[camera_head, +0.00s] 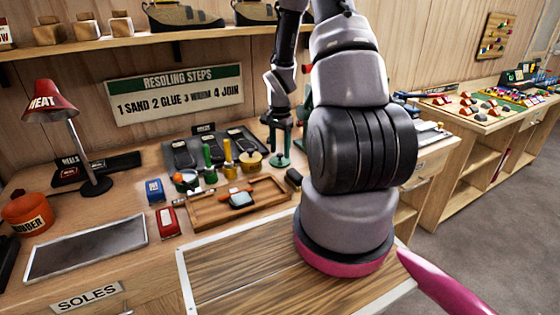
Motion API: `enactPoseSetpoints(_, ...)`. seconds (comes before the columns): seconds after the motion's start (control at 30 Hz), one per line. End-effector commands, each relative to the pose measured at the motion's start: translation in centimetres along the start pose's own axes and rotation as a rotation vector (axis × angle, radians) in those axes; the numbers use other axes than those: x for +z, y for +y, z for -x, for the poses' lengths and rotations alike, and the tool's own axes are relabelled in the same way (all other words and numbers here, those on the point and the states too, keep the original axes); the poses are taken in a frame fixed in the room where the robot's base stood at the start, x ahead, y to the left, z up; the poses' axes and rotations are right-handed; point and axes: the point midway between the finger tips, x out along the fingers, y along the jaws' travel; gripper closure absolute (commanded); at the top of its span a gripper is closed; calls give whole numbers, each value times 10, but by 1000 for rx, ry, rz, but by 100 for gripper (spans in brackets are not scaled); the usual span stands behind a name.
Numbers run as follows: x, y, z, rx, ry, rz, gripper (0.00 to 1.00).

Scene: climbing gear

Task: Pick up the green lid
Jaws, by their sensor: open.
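A round dark-green piece (279,161), which looks like the green lid, sits on the workbench at the back right of the small tools. My gripper (280,139) points down directly above it, with its fingers apart. The fingertips are close over the green piece and partly hide its upper part. I cannot tell whether they touch it or stand around a knob on it.
A yellow pot (250,161) and upright green-handled (208,157) and yellow-handled (228,160) tools stand left of the gripper. A wooden tray (210,218) lies in front. A red lamp (50,103) stands at far left. Shoe soles lie behind.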

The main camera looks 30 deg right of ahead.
Motion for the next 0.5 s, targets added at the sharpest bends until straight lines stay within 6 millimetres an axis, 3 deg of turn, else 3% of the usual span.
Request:
enactPoseSetpoints(0.3, 0, 0, -9, -1, 1, 1, 38)
enactPoseSetpoints(0.33, 0, 0, -9, -1, 1, 1, 42)
enactPoseSetpoints(0.4, 0, 0, -9, -1, 1, 1, 69)
enactPoseSetpoints(0.5, 0, 0, -9, -1, 1, 1, 100)
